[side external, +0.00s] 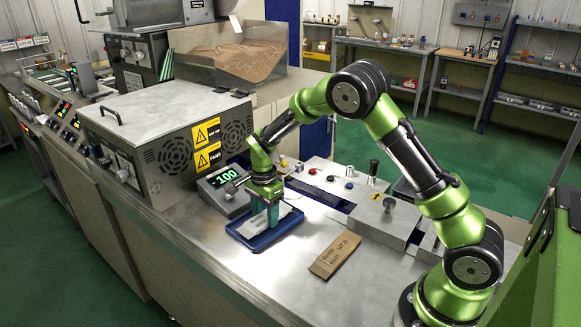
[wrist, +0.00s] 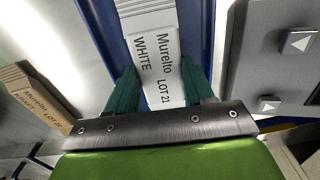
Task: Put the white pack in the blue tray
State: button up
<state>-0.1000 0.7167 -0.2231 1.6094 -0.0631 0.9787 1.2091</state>
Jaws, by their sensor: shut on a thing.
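The white pack (wrist: 157,62), printed "Murelto WHITE LOT 21", is between the two teal fingers of my gripper (wrist: 158,90) in the wrist view. My gripper (side external: 268,217) is shut on it and points down over the blue tray in the side view. The pack (side external: 286,210) shows pale within the tray's outline, partly hidden by the fingers. The blue tray (side external: 262,245) lies on the steel bench, and its blue wall (wrist: 200,35) flanks the pack in the wrist view. I cannot tell whether the pack touches the tray floor.
A brown pack (side external: 335,254) lies on the bench right of the tray; it also shows in the wrist view (wrist: 38,98). A scale with a green display (side external: 224,180) stands close behind the tray. A button panel (side external: 335,180) is behind right. The bench front is clear.

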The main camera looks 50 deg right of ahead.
aim_at(265, 217)
jog(key=shift+f, duration=0.3)
jog(key=o, duration=1)
jog(key=s+a+r+n+t+y, duration=0.1)
jog(key=s+r+n, duration=0.1)
jog(key=r, duration=0.7)
jog(key=s+r+n+t, duration=0.1)
jog(key=s+r, duration=0.2)
jog(key=r, duration=0.6)
jog(key=s+a+r+n+t, duration=0.2)
jog(key=s+n, duration=0.4)
jog(key=s, duration=0.3)
jog(key=s+a+r+n+t+y, duration=0.1)
jog(key=s+a+r+n+t, duration=0.2)
jog(key=s+n, duration=0.3)
jog(key=s, duration=0.3)
jog(key=shift+s+r, duration=0.15)
jog(key=shift+r, duration=0.1)
